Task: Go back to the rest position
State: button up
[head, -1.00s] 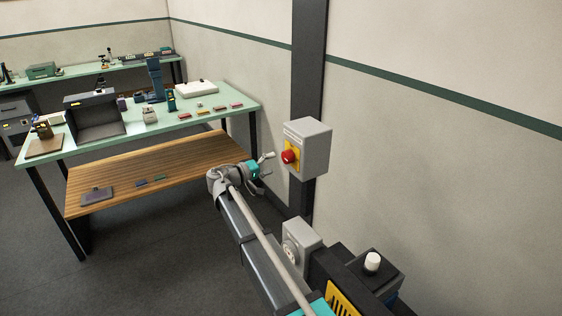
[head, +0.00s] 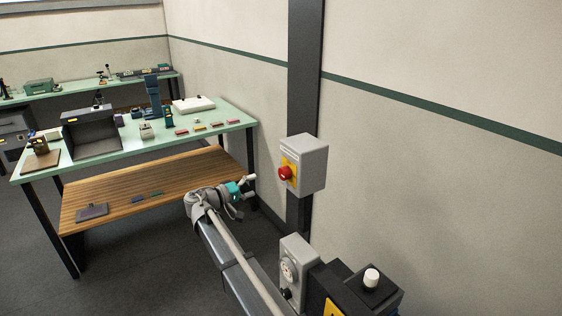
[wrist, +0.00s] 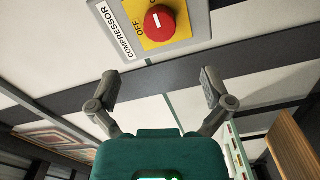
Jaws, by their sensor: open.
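My gripper (head: 250,186) is open and empty in the head view, held in the air to the left of and a little below a grey switch box (head: 312,165). The box is on a dark post and has a red knob (head: 285,173) on a yellow plate. In the wrist view my two gripper fingers (wrist: 158,90) stand wide apart with nothing between them. The red knob (wrist: 160,22) shows beyond them at the top, apart from the fingers, beside the labels "COMPRESSOR" and "OFF".
A green-topped bench (head: 195,143) with several devices stands at the left, with a wooden lower shelf (head: 120,196) behind my gripper. A dark post (head: 304,70) runs up the wall. A second grey box with a dial (head: 290,268) is low in front. Grey floor is open at lower left.

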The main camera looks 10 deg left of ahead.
jog(key=s+d+f+m+g+y, duration=0.15)
jog(key=d+f+g, duration=0.35)
jog(key=d, duration=0.9)
jog(key=s+d+f+m+g+y, duration=0.1)
jog(key=s+d+f+g+y, duration=0.15)
jog(key=d+f, duration=0.75)
jog(key=s+d+f+m+g+y, duration=0.1)
jog(key=s+d+y, duration=0.3)
jog(key=s+d, duration=0.4)
jog(key=s+d+f+m+g+y, duration=0.2)
jog(key=s+d+g+y, duration=0.2)
jog(key=s+d, duration=0.5)
jog(key=shift+s+d+f+y, duration=0.15)
jog(key=shift+d+f+y, duration=0.2)
jog(key=shift+d, duration=0.65)
jog(key=shift+r, duration=0.1)
